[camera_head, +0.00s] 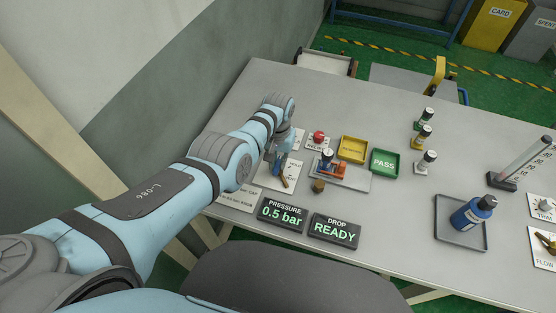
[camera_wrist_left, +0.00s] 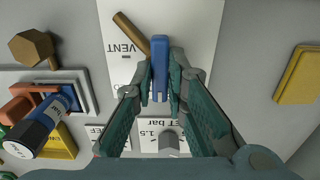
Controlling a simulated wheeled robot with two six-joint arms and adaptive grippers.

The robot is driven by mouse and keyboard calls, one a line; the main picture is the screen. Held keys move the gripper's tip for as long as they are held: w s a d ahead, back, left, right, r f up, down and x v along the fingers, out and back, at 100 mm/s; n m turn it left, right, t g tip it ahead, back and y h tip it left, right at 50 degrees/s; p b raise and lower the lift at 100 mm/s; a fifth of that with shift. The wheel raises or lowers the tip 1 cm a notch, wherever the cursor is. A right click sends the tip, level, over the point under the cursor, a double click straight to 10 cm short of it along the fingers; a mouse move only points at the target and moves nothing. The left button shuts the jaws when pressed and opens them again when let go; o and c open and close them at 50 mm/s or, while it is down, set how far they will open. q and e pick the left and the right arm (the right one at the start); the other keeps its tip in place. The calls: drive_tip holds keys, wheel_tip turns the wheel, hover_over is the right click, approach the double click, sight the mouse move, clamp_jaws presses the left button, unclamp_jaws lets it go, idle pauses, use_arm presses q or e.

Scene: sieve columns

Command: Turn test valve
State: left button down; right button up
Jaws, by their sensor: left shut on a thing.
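The test valve shows in the left wrist view as a blue lever (camera_wrist_left: 160,62) over a white plate (camera_wrist_left: 205,35) marked VENT. A brass-coloured rod (camera_wrist_left: 131,33) slants up and left from beside the lever; in the head view its end (camera_head: 285,182) points toward the table's front. My left gripper (camera_wrist_left: 161,84) is shut on the blue lever, with one finger on each side. In the head view my left gripper (camera_head: 278,162) is over the valve plate and hides most of the valve. My right gripper is in neither view.
A fixture (camera_head: 344,179) with a small column stands right of the valve, with a brass knob (camera_head: 319,186) in front. Displays read PRESSURE 0.5 bar (camera_head: 283,214) and DROP READY (camera_head: 334,231). Yellow (camera_head: 353,149) and green PASS (camera_head: 384,163) trays sit behind. A blue bottle (camera_head: 474,212) stands right.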

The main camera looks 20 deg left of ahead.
sight(278, 163)
use_arm(q)
drive_tip(key=shift+w, duration=0.1)
drive_tip(key=c, duration=1.6)
unclamp_jaws()
wheel_tip(278, 163, up, 12)
